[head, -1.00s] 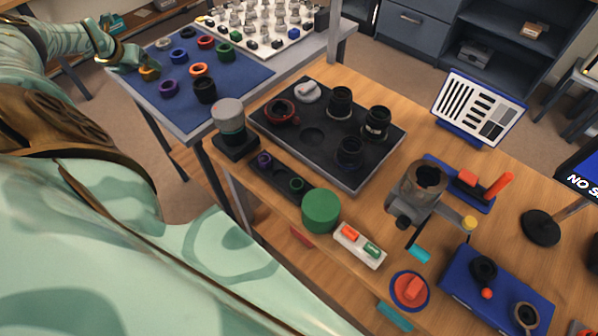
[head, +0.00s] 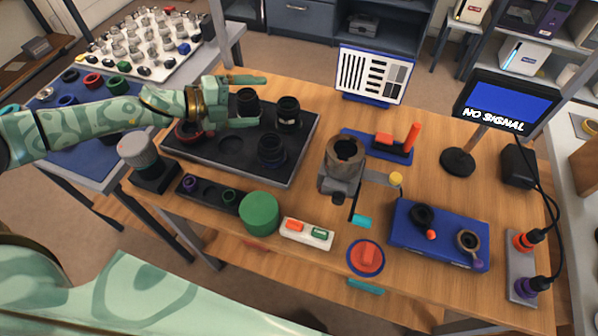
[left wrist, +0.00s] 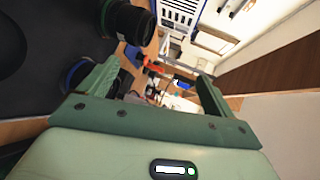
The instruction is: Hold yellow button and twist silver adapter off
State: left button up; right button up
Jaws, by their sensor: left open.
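A grey clamp-like fixture (head: 341,180) stands at the table's middle with a dull silver-grey ring, which looks like the adapter (head: 345,151), on top. The yellow button (head: 396,178) is at the end of a flat grey bar on the fixture's right side. My left gripper (head: 256,101) is open and empty above the black lens tray, left of the fixture and apart from it. Its two spread fingers (left wrist: 155,80) show in the left wrist view, beside a black lens barrel (left wrist: 132,22). My right gripper is not in view.
The black tray (head: 200,160) holds several dark lens parts. A green cylinder (head: 260,213) and a white block with orange and green buttons (head: 306,234) stand in front. A blue stand with a red post (head: 412,138), a blue tray (head: 405,237) and a monitor (head: 508,100) are right.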

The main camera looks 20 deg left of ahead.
pick_arm(q)
jog(key=s+d+r+n+g+h, duration=0.1)
jog(key=s+d+r+h, duration=0.45)
jog(key=d, duration=0.65)
jog(key=s+d+r+n+g+h, duration=0.25)
jog(key=s+d+r, duration=0.45)
jog(key=d, duration=0.5)
jog(key=n+t+y, duration=0.8)
jog(key=n+y, duration=0.1)
jog(key=n, duration=0.8)
send_near(357, 144)
jog(key=x, duration=0.9)
jog(key=shift+w+f, duration=0.3)
jog(key=shift+f, duration=0.15)
jog(key=c, duration=1.1)
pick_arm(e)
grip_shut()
